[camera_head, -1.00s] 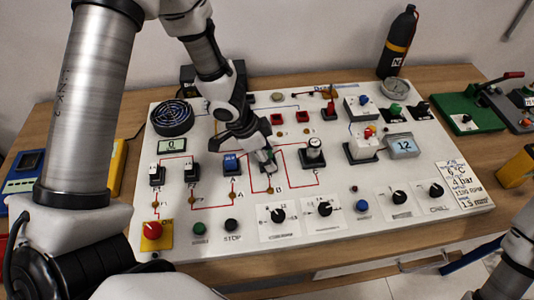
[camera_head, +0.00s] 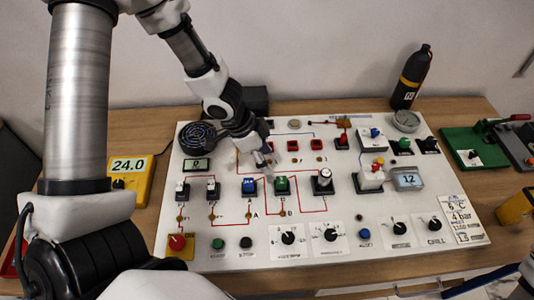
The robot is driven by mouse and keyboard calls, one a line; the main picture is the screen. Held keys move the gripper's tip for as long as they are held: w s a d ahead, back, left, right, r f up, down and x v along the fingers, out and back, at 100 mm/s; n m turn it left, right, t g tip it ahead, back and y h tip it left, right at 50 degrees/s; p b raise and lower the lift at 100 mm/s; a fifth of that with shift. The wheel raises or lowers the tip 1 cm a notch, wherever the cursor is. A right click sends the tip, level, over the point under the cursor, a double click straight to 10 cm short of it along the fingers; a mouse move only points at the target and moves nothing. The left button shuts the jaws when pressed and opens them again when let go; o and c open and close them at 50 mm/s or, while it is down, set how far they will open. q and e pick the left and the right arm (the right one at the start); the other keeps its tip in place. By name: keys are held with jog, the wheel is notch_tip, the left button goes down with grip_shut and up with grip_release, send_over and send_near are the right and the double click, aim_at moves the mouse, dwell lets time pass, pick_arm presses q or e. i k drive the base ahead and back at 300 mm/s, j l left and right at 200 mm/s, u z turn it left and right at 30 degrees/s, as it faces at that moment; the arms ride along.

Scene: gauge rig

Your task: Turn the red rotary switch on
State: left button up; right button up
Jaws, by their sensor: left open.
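A red knob (camera_head: 177,242) sits on a yellow plate at the front left corner of the white panel (camera_head: 205,262). Its marks are too small to read here. A red switch (camera_head: 342,139) stands at the back of the panel, right of the middle. I cannot tell from its shape whether it is rotary. My left gripper (camera_head: 264,161) is open and points down over the back middle of the panel, behind a green switch (camera_head: 282,184), apart from both red parts.
Two small red parts (camera_head: 292,146) lie right of my left gripper. A yellow meter (camera_head: 130,178) is left of the panel, a black bottle (camera_head: 410,78) behind it. The front strip holds several knobs.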

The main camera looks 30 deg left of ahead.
aim_at(178, 243)
jog(key=k, duration=1)
